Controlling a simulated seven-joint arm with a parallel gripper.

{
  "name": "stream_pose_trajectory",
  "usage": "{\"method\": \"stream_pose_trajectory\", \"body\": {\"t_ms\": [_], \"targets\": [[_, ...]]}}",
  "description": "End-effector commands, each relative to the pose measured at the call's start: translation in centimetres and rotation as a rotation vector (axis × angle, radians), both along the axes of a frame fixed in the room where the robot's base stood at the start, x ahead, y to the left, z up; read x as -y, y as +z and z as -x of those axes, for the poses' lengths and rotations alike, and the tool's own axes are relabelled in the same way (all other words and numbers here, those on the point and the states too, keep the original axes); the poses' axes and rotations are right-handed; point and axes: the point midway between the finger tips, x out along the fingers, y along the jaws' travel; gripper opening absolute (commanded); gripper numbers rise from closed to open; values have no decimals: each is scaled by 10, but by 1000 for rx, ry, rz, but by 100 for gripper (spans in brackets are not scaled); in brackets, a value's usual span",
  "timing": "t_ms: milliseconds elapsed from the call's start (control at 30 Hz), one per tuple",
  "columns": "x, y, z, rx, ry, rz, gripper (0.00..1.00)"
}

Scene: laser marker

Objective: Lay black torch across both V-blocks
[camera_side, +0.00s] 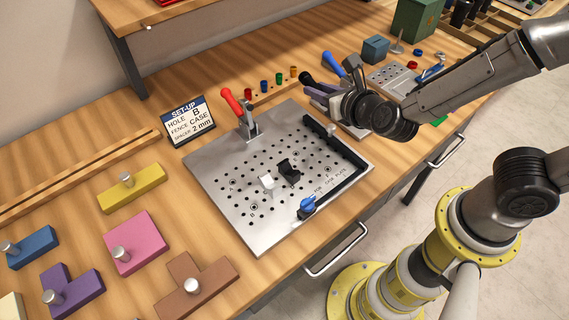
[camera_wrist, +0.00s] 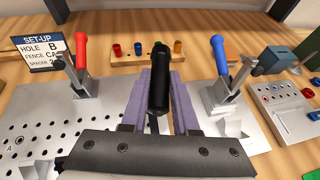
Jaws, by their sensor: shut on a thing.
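My gripper (camera_wrist: 160,108) has purple fingers shut on the black torch (camera_wrist: 158,85), a dark cylinder standing out between them in the wrist view.
A red-handled clamp (camera_side: 243,117) stands at the plate's back edge. A black fence (camera_side: 336,146) and a blue knob (camera_side: 307,205) are on the plate. A blue-handled clamp (camera_wrist: 220,70) is right of the fingers. A set-up sign (camera_side: 187,121) stands behind; coloured blocks lie left.

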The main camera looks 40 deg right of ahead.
Motion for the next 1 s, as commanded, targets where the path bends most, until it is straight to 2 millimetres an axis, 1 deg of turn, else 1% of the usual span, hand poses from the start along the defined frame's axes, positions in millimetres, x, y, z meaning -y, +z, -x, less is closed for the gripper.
{"method": "stream_pose_trajectory", "body": {"t_ms": [33, 100, 200, 333, 433, 600, 767, 900, 1000], "targets": [[-17, -1, 8, -5, 41, 3, 0], [-35, -2, 18, -11, 87, 8, 0], [-55, -3, 28, -18, 144, 12, 0], [-73, -3, 34, -18, 191, 13, 0], [-78, -13, 36, -22, 203, 16, 0], [-78, -39, 37, -22, 206, 17, 0], [-78, -51, 36, -20, 205, 14, 0], [-78, -71, 36, -23, 205, 17, 0], [-78, -81, 36, -20, 205, 15, 0]]}}
